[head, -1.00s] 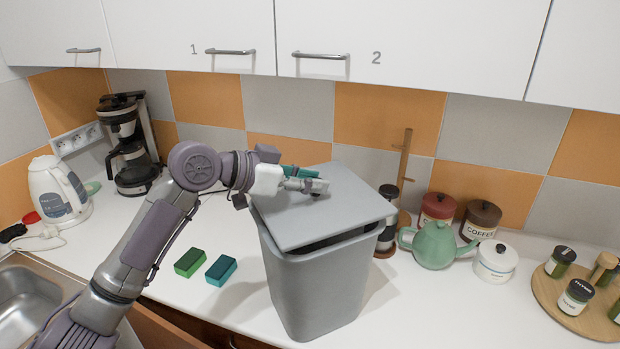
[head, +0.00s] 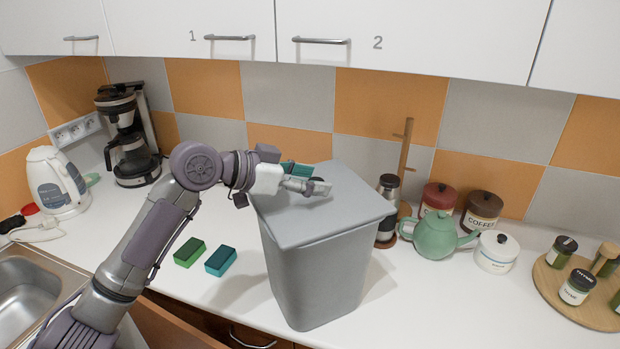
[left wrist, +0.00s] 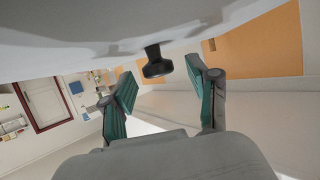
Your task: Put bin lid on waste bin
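The grey waste bin (head: 318,275) stands upright on the white counter. The grey bin lid (head: 345,205) lies over its top, with no dark gap along the front edges. The lid's dark knob (left wrist: 157,66) shows in the left wrist view, standing out from the lid's pale surface (left wrist: 110,35). My left gripper (head: 308,182) is just above the lid beside the knob. In the left wrist view its teal-padded fingers (left wrist: 166,85) are spread apart, with the knob between and slightly beyond them, touching neither. My right gripper is not in view.
A green sponge (head: 189,252) and a teal sponge (head: 221,261) lie left of the bin. A green teapot (head: 435,237), a white pot (head: 496,253) and canisters (head: 481,214) stand to the right. A coffee maker (head: 128,135) and kettle (head: 57,182) are at the back left.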

